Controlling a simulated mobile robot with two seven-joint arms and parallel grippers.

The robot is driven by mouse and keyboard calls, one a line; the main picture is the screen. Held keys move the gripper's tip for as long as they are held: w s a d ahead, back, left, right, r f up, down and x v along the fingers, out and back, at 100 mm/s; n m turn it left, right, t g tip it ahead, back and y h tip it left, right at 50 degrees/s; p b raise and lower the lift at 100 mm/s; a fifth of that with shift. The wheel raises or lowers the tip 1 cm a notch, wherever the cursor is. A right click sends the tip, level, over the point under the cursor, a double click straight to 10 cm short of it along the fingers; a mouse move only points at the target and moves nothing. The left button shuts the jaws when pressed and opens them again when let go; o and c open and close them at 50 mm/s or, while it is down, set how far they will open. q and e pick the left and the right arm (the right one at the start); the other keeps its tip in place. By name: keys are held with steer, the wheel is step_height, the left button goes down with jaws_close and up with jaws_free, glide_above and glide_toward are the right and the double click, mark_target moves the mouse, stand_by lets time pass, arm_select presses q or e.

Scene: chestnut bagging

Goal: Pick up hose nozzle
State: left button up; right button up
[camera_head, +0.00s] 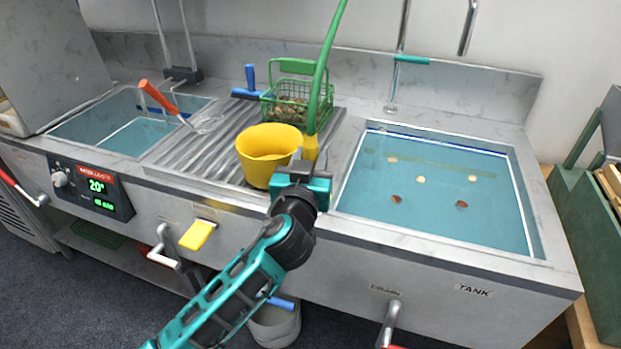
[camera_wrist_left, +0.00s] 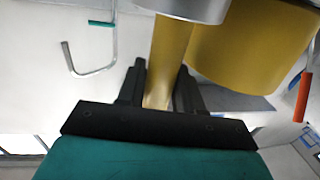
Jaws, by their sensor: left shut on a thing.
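The hose nozzle (camera_head: 310,148) is yellow and hangs on the end of a green hose (camera_head: 324,75), in front of the right side of the yellow bucket. My left gripper (camera_head: 303,166) is at the nozzle, above the front edge of the counter. In the left wrist view the yellow nozzle (camera_wrist_left: 170,55) stands between the two dark fingers of my left gripper (camera_wrist_left: 160,85), which are shut on it. Part of the nozzle is hidden by the gripper in the head view. My right gripper is not in view.
A yellow bucket (camera_head: 262,158) stands close beside the nozzle on the ribbed drainboard (camera_head: 190,157). A green basket (camera_head: 322,106) of chestnuts is behind. A water tank (camera_head: 440,220) with several floating chestnuts lies right; a sink (camera_head: 137,135) with an orange-handled skimmer (camera_head: 158,97) lies left.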

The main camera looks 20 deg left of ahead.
arm_select(q)
jaws_close()
step_height(320, 180, up, 20)
steer(key=p, duration=0.4)
stand_by(0.4)
steer(key=shift+o, duration=0.5)
jaws_free()
jaws_close()
